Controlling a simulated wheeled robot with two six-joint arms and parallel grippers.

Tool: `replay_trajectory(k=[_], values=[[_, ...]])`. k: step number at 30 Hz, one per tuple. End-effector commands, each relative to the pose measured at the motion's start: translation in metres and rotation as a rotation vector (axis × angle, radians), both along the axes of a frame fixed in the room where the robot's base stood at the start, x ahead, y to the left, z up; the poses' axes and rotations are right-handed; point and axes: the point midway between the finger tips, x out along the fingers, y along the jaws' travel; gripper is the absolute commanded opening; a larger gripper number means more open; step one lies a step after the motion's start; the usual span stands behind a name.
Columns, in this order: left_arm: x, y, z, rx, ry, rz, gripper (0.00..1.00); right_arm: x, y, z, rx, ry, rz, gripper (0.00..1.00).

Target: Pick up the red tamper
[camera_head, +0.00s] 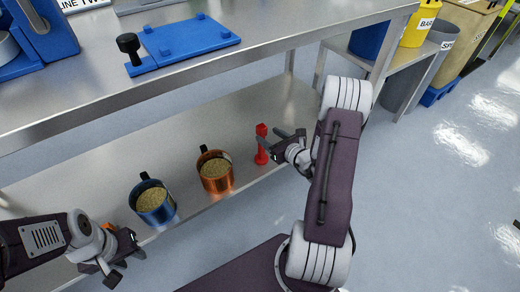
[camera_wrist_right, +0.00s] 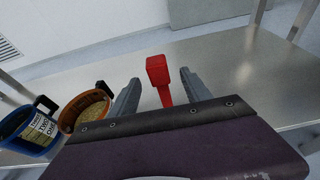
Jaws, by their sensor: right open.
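The red tamper (camera_head: 261,145) stands upright on the lower shelf (camera_head: 95,190), right of the copper cup. My right gripper (camera_head: 272,143) is open beside it, with its fingers reaching toward it from the right. In the right wrist view the tamper (camera_wrist_right: 159,80) shows between the two open fingers of the right gripper (camera_wrist_right: 159,92); I cannot tell whether either finger touches it. Its lower part is hidden in that view. My left gripper (camera_head: 110,265) is at the lower left, near the shelf's front edge and away from the tamper. Its fingers look apart and nothing shows between them.
A copper cup (camera_head: 216,185) and a blue cup (camera_head: 158,218), both filled with tan grains, stand left of the tamper. The upper bench (camera_head: 270,45) overhangs the shelf. A blue plate with a black knob (camera_head: 128,45) lies on it. The shelf behind the tamper is clear.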

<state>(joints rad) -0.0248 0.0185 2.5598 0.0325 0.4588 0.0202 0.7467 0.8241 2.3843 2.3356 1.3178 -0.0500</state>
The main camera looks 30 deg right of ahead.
Motion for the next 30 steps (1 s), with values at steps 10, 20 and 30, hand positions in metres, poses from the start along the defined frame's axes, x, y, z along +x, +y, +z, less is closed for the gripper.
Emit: replay_trajectory(k=[10,20,30], values=[[0.000,0.000,-0.019,0.000,0.001,0.000,0.36,0.032,0.004,-0.011,-0.003,0.000,0.005,0.56],[0.000,0.000,-0.045,0.000,0.001,0.000,0.36,0.078,0.008,-0.022,0.000,0.000,0.006,0.56],[0.000,0.000,-0.043,0.000,0.001,0.000,0.36,0.078,0.008,-0.021,0.000,0.001,0.005,0.17]])
